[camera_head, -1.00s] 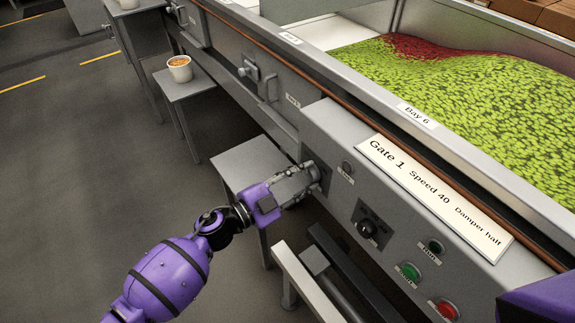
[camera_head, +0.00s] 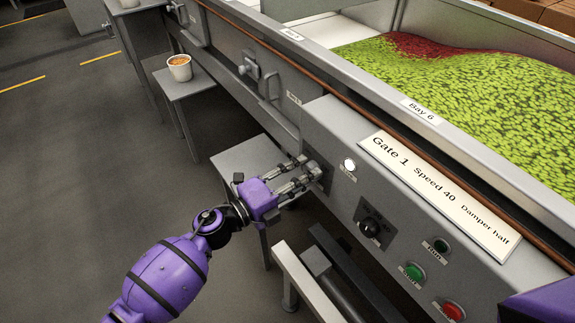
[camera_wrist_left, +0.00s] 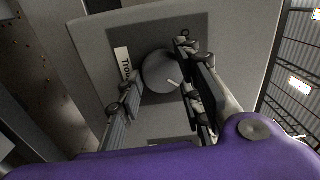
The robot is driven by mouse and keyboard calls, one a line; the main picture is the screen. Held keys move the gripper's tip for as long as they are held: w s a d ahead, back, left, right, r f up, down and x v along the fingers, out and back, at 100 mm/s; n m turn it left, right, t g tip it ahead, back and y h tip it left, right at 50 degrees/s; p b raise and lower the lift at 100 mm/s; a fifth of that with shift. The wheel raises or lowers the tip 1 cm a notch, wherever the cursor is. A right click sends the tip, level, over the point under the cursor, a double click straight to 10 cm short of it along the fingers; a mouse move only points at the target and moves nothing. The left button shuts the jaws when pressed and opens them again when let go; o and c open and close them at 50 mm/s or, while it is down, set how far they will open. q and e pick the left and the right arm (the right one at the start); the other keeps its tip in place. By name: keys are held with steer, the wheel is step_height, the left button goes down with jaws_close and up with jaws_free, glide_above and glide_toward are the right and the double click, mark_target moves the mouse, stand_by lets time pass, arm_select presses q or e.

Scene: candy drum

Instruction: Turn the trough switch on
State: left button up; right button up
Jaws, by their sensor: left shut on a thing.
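The trough switch is a round grey knob (camera_wrist_left: 158,72) with a short white pointer mark, on a dark plate beside a partly hidden label starting "Tro". My left gripper (camera_head: 309,167) is at the left end of the grey control panel (camera_head: 330,115), its two fingers on either side of the knob and shut on it. In the head view the fingers hide most of the knob. A small round lamp (camera_head: 349,165) beside the switch plate glows white. My right gripper is out of view.
A black knob (camera_head: 369,228), a green button (camera_head: 414,271) and a red button (camera_head: 453,310) sit further right on the panel. A grey stand (camera_head: 240,160) and rails (camera_head: 305,285) lie below. The floor at left is clear.

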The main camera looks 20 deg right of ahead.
arm_select(q)
steer(key=shift+s+f+m, duration=0.2)
steer(key=shift+f+m, duration=0.3)
steer(key=shift+f, duration=0.05)
steer(key=o, duration=1)
steer(key=shift+o, duration=0.2)
steer(key=shift+w+r, duration=0.1)
steer(key=shift+r, duration=0.2)
steer(key=v, duration=1.2)
